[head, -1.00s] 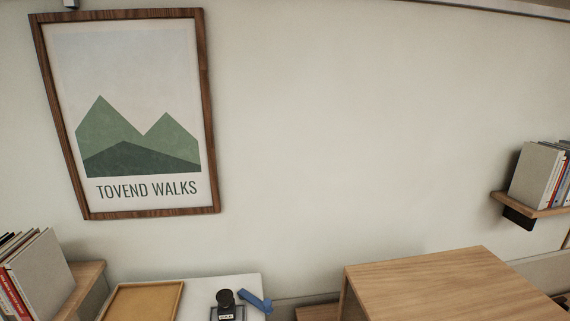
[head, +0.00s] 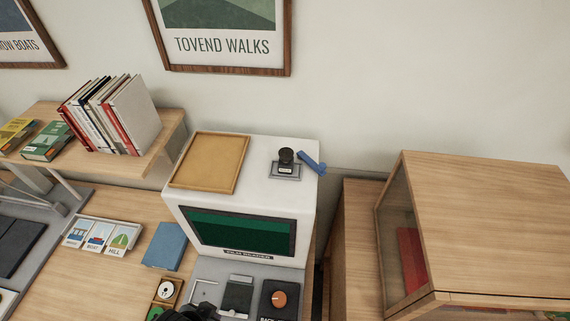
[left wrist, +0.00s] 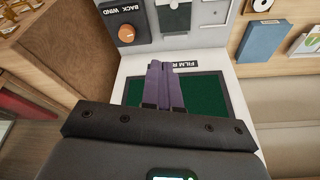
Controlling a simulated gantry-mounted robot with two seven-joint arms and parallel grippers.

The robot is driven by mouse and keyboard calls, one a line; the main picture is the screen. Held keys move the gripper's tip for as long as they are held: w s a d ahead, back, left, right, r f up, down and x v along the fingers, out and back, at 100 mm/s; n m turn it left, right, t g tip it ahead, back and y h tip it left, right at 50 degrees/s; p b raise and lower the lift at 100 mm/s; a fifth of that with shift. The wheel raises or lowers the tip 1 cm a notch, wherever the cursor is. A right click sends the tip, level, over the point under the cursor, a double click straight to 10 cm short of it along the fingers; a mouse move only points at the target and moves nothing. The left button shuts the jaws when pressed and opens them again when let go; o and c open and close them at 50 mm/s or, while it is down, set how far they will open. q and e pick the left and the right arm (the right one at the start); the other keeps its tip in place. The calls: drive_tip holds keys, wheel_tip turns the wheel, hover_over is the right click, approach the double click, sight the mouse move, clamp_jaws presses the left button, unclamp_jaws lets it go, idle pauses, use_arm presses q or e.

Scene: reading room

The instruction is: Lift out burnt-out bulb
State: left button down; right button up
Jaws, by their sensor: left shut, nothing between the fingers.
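I see no bulb in either view. The film reader (head: 306,180) is a white box with a dark green screen (head: 235,232) and a grey front panel with an orange knob (head: 279,299). In the left wrist view the film reader (left wrist: 130,65) appears upside down. My left gripper (left wrist: 165,66) shows there with purple fingers together and empty, in front of the screen; I cannot tell the gap. A dark part of my arm shows at the bottom edge of the head view. My right gripper is not seen.
A cork-coloured tray (head: 209,162), a black-topped stamp (head: 286,163) and a blue object (head: 312,163) are on the reader's top. A blue box (head: 166,247) and picture cards (head: 102,235) lie left. A wooden cabinet (head: 480,220) stands right, books (head: 112,115) on the left shelf.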

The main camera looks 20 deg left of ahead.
use_arm(q)
drive_tip(key=c, duration=1.8)
unclamp_jaws()
drive_tip(key=o, duration=1.3)
drive_tip(key=shift+o, duration=0.2)
drive_tip(key=shift+a, duration=0.1)
